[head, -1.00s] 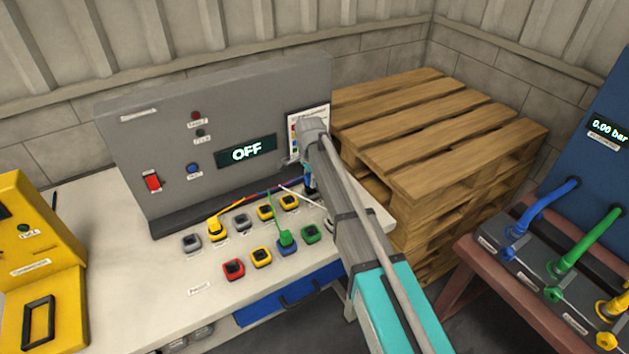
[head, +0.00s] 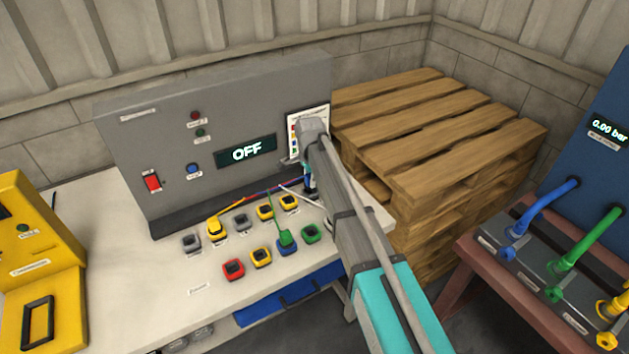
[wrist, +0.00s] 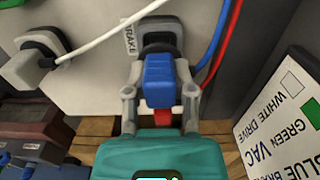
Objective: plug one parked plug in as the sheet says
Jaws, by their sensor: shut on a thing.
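My gripper (wrist: 160,100) is shut on a blue plug (wrist: 160,80) in the wrist view. The plug's far end is at a dark round opening in a grey socket (wrist: 172,30) labelled BRAKE; I cannot tell how far in it sits. A red piece shows between the fingers below the plug. In the head view the arm hides most of the plug. The sheet (wrist: 290,120) reads WHITE DRIVE, GREEN VAC and a BLUE line partly cut off; it also leans against the panel in the head view (head: 296,120). A green plug (head: 286,237) sits in the blue-rimmed socket.
A white-cabled plug (wrist: 30,65) sits in a socket left of my gripper. Several coloured sockets, including a red one (head: 233,268), stand on the white bench (head: 130,240). The grey panel (head: 230,110) reads OFF. Pallets (head: 440,130) are stacked behind the arm. Cables cross the bench near my gripper.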

